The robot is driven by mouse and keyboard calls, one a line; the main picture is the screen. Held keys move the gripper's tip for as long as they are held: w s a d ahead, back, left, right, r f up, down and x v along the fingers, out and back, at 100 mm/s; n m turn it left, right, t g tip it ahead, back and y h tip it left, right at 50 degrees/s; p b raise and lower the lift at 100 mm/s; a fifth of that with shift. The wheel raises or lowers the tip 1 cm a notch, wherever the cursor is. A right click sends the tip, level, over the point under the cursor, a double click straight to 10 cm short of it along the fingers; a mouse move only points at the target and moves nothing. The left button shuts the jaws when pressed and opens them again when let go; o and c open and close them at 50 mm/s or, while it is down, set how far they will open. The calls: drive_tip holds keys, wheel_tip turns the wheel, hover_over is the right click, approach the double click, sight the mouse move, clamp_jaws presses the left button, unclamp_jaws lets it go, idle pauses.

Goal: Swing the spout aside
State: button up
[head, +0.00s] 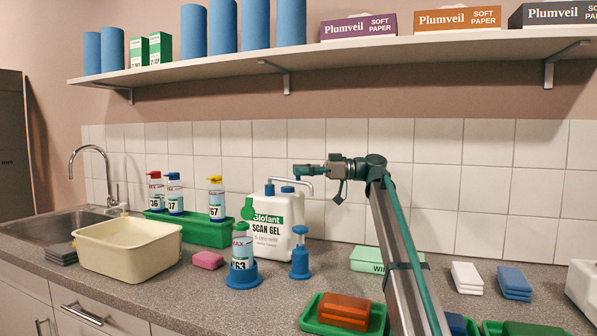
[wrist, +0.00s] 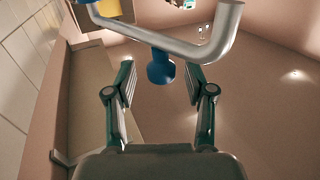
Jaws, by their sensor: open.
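The spout is a pale grey bent tube (head: 290,181) on top of the white Scan Gel canister (head: 277,232), which stands on the counter against the tiles. My gripper (head: 299,171) is at the level of the canister's top, close to the spout. In the wrist view the spout (wrist: 178,47) crosses the upper part of the picture, beyond the fingertips, and bends up at the right. My gripper (wrist: 160,84) is open there, with no object held between its fingers. A blue knob (wrist: 160,69) shows behind the gap. I cannot tell whether a finger touches the spout.
A green tray (head: 207,231) with several bottles stands left of the canister. A bottle in a blue holder (head: 242,276) and a blue pump bottle (head: 300,263) stand in front. A cream basin (head: 120,262) is by the sink. A shelf (head: 350,48) runs above.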

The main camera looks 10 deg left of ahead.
drive_tip(key=v, duration=1.1)
